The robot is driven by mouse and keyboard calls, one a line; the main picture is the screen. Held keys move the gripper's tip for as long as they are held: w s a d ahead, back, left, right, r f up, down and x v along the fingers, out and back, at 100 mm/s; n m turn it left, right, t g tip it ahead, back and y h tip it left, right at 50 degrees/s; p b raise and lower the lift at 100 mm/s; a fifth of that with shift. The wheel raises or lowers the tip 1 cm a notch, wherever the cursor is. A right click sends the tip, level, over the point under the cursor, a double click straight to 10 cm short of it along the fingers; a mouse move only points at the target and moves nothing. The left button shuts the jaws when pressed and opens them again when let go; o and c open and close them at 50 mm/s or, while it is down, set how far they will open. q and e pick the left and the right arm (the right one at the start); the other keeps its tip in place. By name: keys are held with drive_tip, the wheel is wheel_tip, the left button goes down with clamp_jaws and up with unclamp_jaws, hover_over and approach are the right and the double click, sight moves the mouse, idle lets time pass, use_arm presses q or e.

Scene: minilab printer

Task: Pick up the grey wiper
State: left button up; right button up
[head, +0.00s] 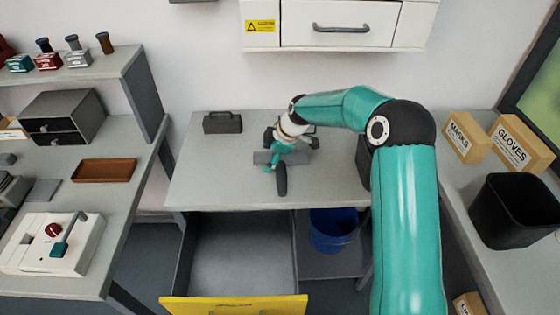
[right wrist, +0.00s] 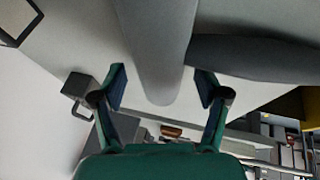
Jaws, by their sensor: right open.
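The grey wiper lies on the middle table, with a grey bar (head: 262,157) and a dark handle (head: 281,180) that points towards me. In the right wrist view the bar (right wrist: 160,50) runs down between the fingers, and the dark handle (right wrist: 260,58) goes off to the right. My right gripper (head: 290,152) is over the bar and hides part of it. Its fingers (right wrist: 162,87) are open, one on each side of the bar's end. I see a gap on both sides and cannot tell how deep the bar sits. My left gripper is not in view.
A dark box with a handle (head: 222,122) stands at the table's back left. An open drawer with a yellow front (head: 235,305) juts out below. A blue bin (head: 333,230) is underneath. White cabinets (head: 340,28) hang above. The table's left part is clear.

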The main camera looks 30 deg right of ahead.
drive_tip(key=c, duration=1.3)
drive_tip(key=shift+r, duration=0.1)
drive_tip(key=shift+c, duration=0.2)
